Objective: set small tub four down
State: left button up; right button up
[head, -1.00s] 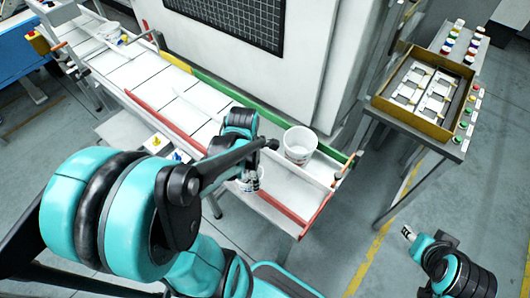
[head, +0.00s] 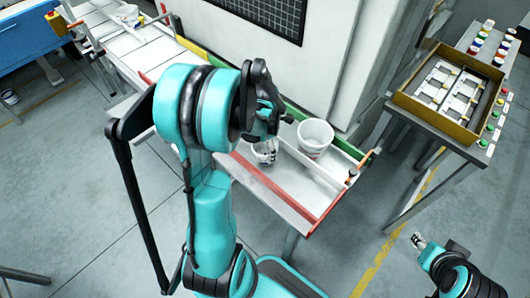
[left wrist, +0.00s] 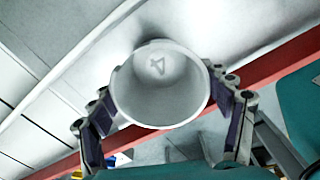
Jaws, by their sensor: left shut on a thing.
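My left gripper (head: 268,132) is shut on a small white tub (head: 265,153), over the near part of the white bench, close to its red rail. In the left wrist view the tub (left wrist: 160,88) sits between the two finger pads, with a "4" on its inside bottom. Its mouth faces that camera. My arm covers part of the gripper in the head view, and I cannot tell whether the tub's base touches the bench. My right gripper (head: 418,241) is at the lower right, away from the bench, too small to read.
A larger white tub (head: 315,138) stands on the bench right of the held tub. A red rail (head: 262,178) runs along the near side, a green rail (head: 345,148) along the back. A brown-rimmed tray (head: 402,101) stands on a table at right.

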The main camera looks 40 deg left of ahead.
pick_arm(q)
notch_tip(320, 180, down, 2)
jog(key=shift+f+b, duration=0.1)
jog(key=shift+b, duration=0.2)
jog(key=shift+f, duration=0.1)
jog(key=o, duration=0.8)
